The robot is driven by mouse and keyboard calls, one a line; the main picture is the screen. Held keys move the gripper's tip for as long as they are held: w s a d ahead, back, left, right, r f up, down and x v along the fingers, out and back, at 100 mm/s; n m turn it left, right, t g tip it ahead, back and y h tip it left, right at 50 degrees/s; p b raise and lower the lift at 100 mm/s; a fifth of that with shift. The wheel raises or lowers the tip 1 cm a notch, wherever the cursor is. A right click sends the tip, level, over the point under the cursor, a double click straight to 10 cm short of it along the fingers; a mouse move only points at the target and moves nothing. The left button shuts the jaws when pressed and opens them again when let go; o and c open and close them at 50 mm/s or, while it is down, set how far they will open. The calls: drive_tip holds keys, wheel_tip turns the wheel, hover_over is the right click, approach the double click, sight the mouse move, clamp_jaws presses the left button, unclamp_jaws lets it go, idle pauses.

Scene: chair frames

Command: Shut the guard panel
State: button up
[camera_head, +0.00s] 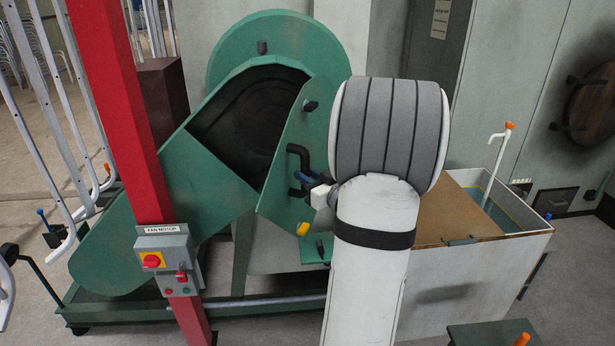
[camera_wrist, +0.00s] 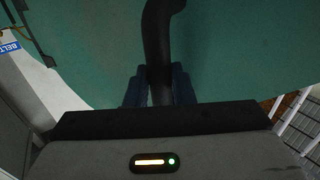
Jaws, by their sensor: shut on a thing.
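The guard panel (camera_head: 285,190) is a green plate on the right side of the green machine housing (camera_head: 285,35). It stands swung out, and a dark opening (camera_head: 240,125) shows to its left. A black bar handle (camera_head: 297,152) is on the panel. My gripper (camera_head: 312,184) is at the handle, with my white and grey arm hiding part of it. In the wrist view, the blue fingers of my gripper (camera_wrist: 160,88) are closed around the handle (camera_wrist: 158,35), with the green panel (camera_wrist: 235,60) behind. A yellow knob (camera_head: 303,229) is low on the panel.
A red post (camera_head: 115,100) with a fan motor switch box (camera_head: 167,258) stands in front at left. White rails (camera_head: 45,130) are further left. A white tank (camera_head: 465,280) with a brown board (camera_head: 455,215) sits right of my arm. Bare floor shows at far right.

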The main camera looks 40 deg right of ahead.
sight(286, 174)
drive_tip(key=shift+w+a+b, duration=0.3)
drive_tip(key=shift+w+a, duration=0.35)
drive_tip(key=shift+w, duration=0.45)
drive_tip(key=shift+w+a+b, duration=0.25)
drive_tip(key=shift+w+a, duration=0.35)
drive_tip(key=shift+w, duration=0.45)
drive_tip(key=shift+w+a+b, duration=0.3)
drive_tip(key=shift+w+a, duration=0.35)
drive_tip(key=shift+w, duration=0.45)
drive_tip(key=o, duration=1)
drive_tip(key=shift+s, duration=0.15)
